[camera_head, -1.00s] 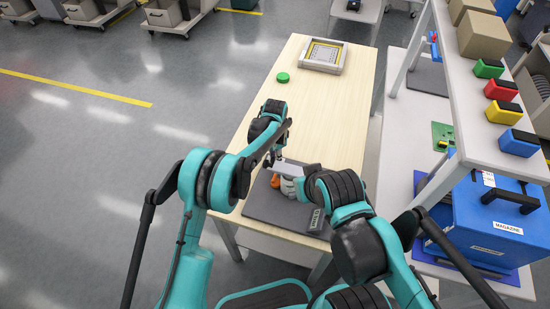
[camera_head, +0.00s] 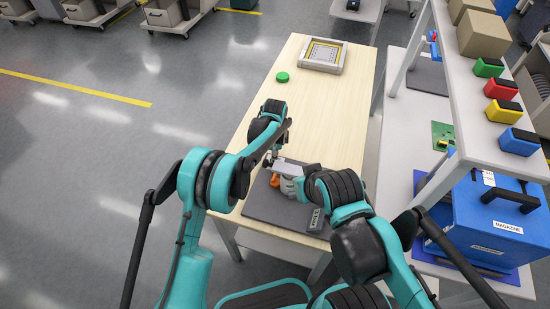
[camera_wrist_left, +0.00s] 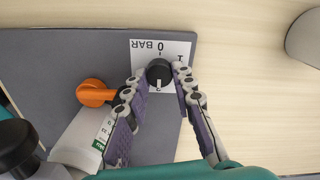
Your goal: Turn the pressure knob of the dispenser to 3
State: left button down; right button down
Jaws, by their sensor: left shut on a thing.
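The black pressure knob (camera_wrist_left: 159,71) sits on a white dial plate (camera_wrist_left: 143,48) marked BAR, with 0 and 1 legible. My left gripper (camera_wrist_left: 159,78) is shut on the knob, one finger on each side; it also shows in the head view (camera_head: 268,160). A pale mark shows at the knob's lower edge; the fingers hide part of the scale, so I cannot tell the reading. The dispenser's pale body (camera_wrist_left: 80,143) and orange lever (camera_wrist_left: 95,92) are beside the plate. My right gripper (camera_head: 285,168) is near the dispenser in the head view, its fingers unclear.
The dispenser stands on a dark grey mat (camera_head: 262,205) on the wooden table (camera_head: 325,115). A green round object (camera_head: 283,77) and a framed tray (camera_head: 322,55) are farther back. A shelf trolley with a blue magazine box (camera_head: 480,225) is to the right. The table's middle is clear.

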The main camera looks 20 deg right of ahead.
dwell(0.3)
pick_arm(q)
jog(key=c, duration=1.5)
grip_release()
jog(key=shift+c, duration=0.2)
